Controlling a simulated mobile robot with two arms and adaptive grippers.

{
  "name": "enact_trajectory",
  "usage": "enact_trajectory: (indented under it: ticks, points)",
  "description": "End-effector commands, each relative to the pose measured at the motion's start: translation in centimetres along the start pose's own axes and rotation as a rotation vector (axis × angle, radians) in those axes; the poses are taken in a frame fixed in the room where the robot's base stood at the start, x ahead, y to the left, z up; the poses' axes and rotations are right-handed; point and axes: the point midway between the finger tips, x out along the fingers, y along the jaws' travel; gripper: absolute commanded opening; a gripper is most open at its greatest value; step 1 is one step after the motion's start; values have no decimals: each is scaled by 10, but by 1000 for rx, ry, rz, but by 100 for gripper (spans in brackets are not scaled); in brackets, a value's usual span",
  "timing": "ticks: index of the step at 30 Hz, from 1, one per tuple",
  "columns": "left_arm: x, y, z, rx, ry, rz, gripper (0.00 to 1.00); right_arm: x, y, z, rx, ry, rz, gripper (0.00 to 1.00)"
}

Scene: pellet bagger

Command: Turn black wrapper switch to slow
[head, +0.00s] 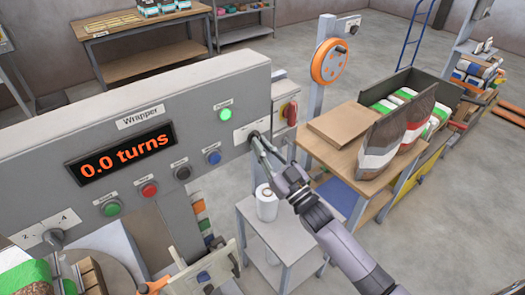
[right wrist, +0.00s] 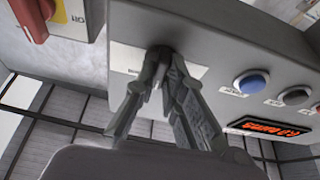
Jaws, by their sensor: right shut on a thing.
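The wrapper panel (head: 60,128) is a grey box with a "Wrapper" label and an orange display (head: 118,157) reading "0.0 turns". The black wrapper switch (head: 252,138) is at the panel's right end, below a lit green lamp (head: 225,115). My right gripper (head: 257,142) reaches it from the lower right and is shut on it. In the right wrist view the fingertips (right wrist: 160,60) close around the dark knob, which they mostly hide. Its setting cannot be read. My left gripper is not in view.
Blue (head: 214,157), black, red and green buttons line the panel left of the switch. A red rotary switch (head: 290,112) is mounted just to its right. Another black knob (head: 53,238) is at the lower left. A small table (head: 255,222) with a white roll stands below.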

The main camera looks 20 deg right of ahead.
Motion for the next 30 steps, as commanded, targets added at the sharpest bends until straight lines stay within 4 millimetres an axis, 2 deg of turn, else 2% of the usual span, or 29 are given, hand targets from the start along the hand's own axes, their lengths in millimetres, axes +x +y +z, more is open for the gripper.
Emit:
enact_trajectory:
  ticks: [6, 15, 30]
  points:
    - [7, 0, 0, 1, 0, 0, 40, 3, 4, -6, -182, 15, -73, 0]
    - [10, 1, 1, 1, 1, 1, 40, 4, 4, -8, -356, 16, -143, 0]
    - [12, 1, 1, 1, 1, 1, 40, 5, 5, -9, -444, 17, -178, 0]
